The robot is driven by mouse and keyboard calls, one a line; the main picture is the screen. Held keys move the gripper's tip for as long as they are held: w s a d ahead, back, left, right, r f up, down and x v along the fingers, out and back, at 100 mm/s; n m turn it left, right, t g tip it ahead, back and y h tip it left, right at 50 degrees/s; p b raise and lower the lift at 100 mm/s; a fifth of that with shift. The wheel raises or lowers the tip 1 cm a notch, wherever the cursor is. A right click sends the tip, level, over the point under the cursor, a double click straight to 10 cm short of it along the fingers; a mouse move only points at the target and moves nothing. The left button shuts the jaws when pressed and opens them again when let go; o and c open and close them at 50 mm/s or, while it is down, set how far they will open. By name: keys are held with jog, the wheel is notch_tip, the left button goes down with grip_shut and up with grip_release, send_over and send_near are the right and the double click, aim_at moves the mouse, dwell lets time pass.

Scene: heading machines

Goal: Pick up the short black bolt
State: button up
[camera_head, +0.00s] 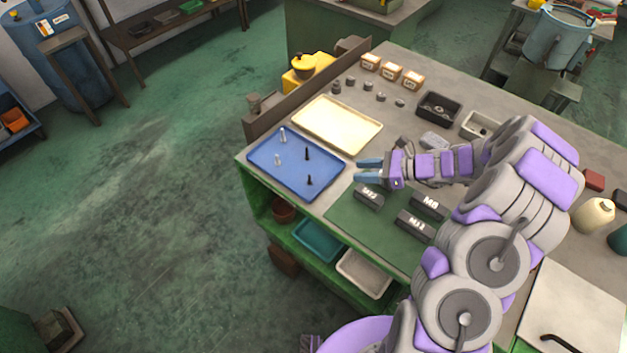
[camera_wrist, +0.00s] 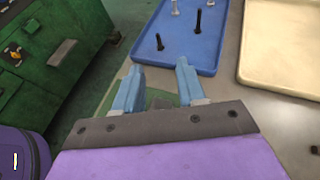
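The short black bolt (camera_head: 310,180) stands upright on the blue tray (camera_head: 262,158), near its front right edge. In the wrist view the short black bolt (camera_wrist: 159,42) stands ahead of the fingers, roughly between them but beyond their tips. A longer black bolt (camera_head: 307,154) stands farther back on the tray; it also shows in the wrist view (camera_wrist: 198,20). Two silver bolts, one taller (camera_head: 282,135) and one shorter (camera_head: 277,160), stand toward the tray's left. My gripper (camera_head: 357,170) is open and empty, just right of the tray, with its blue fingers pointing at it.
A cream tray (camera_head: 337,125) lies behind the blue tray. Labelled dark blocks (camera_head: 369,196) stand on a green mat (camera_head: 345,215) beside my gripper. Small metal parts, a black bin (camera_head: 438,107) and labelled boxes (camera_head: 392,73) stand farther back on the bench.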

jog(key=shift+w+a+f, duration=0.1)
jog(key=shift+a+f, duration=0.15)
jog(key=b, duration=0.2)
send_near(309, 176)
jog(key=x, duration=0.4)
jog(key=shift+w+a, duration=0.3)
jog(key=shift+w, duration=0.05)
jog(key=shift+w+f, duration=0.1)
jog(key=shift+f, duration=0.1)
jog(key=shift+a+f, duration=0.2)
jog(key=shift+a, duration=0.05)
jog(key=x, duration=0.2)
jog(key=b+x, duration=0.1)
jog(key=x, duration=0.2)
jog(key=shift+a, duration=0.15)
jog(key=shift+d, duration=0.45)
jog(key=c, duration=0.7)
jog(key=shift+a, duration=0.2)
grip_shut()
